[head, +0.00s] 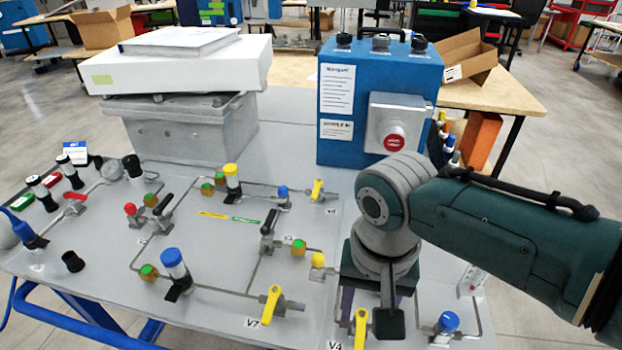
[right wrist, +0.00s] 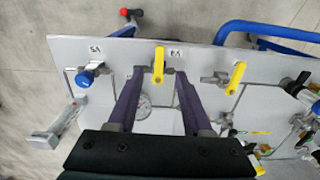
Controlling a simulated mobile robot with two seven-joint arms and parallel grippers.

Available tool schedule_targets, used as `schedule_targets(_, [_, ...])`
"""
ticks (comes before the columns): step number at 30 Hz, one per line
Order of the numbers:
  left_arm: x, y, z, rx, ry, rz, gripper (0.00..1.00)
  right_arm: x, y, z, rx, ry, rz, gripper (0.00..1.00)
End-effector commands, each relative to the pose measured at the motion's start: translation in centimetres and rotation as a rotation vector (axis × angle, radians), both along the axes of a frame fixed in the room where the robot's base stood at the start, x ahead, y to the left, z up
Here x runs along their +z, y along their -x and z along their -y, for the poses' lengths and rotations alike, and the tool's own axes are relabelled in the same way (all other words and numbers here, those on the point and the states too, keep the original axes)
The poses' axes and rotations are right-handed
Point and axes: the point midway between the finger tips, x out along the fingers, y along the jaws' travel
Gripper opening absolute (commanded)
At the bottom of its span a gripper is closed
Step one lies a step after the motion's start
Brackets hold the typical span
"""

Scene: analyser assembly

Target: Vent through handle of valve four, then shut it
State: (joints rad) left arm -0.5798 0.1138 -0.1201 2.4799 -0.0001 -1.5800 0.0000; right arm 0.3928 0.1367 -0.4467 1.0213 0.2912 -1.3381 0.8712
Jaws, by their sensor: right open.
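Valve four (head: 361,328), labelled V4, has a yellow lever handle near the panel's front edge. The lever points out toward that edge, across its short pipe; it also shows in the right wrist view (right wrist: 158,63). My right gripper (head: 378,314) is over the panel just behind this valve, pointing down. In the right wrist view, my right gripper (right wrist: 162,77) has its two purple fingers apart, with the yellow handle between and just beyond their tips. Nothing is held. Contact with the handle cannot be told. My left gripper is out of view.
Yellow-handled V7 (head: 271,305) stands close by on the left; a blue-knobbed valve (head: 448,322) stands on the right. A round gauge (right wrist: 143,105) lies between my fingers in the wrist view. A blue box with a red button (head: 335,140) stands behind.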

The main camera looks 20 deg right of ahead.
Motion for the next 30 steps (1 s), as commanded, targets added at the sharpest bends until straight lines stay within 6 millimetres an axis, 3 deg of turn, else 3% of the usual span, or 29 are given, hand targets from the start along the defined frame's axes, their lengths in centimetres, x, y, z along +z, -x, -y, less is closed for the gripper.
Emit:
schedule_targets(1, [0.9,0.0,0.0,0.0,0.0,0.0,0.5,1.4,0.0,0.0,0.0,0.0,0.002,0.5])
schedule_targets(7, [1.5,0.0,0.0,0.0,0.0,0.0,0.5,3.5,0.0,0.0,-0.001,0.001,0.002,0.5])
schedule_targets(30, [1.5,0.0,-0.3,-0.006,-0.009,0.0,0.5,3.7,0.0,0.0,-0.001,0.001,-0.001,0.5])
